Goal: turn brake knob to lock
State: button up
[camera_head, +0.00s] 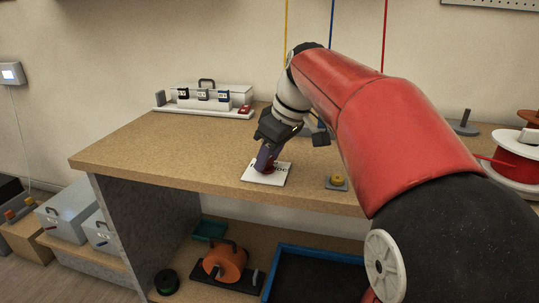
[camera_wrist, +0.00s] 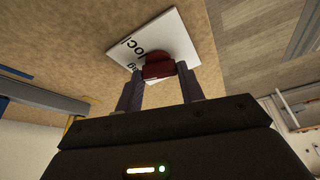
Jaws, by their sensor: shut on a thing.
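The brake knob is dark red and shows between the fingers in the wrist view (camera_wrist: 158,69). It sits on a white plate (camera_wrist: 182,43) with black lettering, partly hidden, of which "loc" can be read. In the head view the white plate (camera_head: 254,176) lies on the wooden bench top near its front edge, and the knob is mostly hidden by my fingers. My gripper (camera_head: 265,165) comes down over the plate and is shut on the knob, one finger on each side, as the wrist view also shows (camera_wrist: 160,84).
A yellow button on a grey base (camera_head: 338,182) stands right of the plate. A white strip with several switches (camera_head: 205,108) lies at the back left. A red wire spool (camera_head: 518,158) stands at the right. The bench top (camera_head: 150,160) is clear to the left.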

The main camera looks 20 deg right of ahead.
jog(key=m+h, duration=0.1)
jog(key=m, duration=0.1)
jog(key=m+t+h, duration=0.1)
jog(key=m, duration=0.2)
jog(key=shift+a+r+m+p, duration=0.1)
jog(key=shift+m+p, duration=0.2)
jog(key=shift+a+m+h+p, duration=0.15)
jog(key=shift+m+h+p, duration=0.5)
jog(key=shift+m, duration=1.55)
jog(key=shift+h, duration=0.25)
jog(key=o, duration=1)
jog(key=shift+s, duration=0.1)
jog(key=v, duration=0.7)
jog(key=shift+r, duration=0.3)
jog(key=shift+s, duration=0.15)
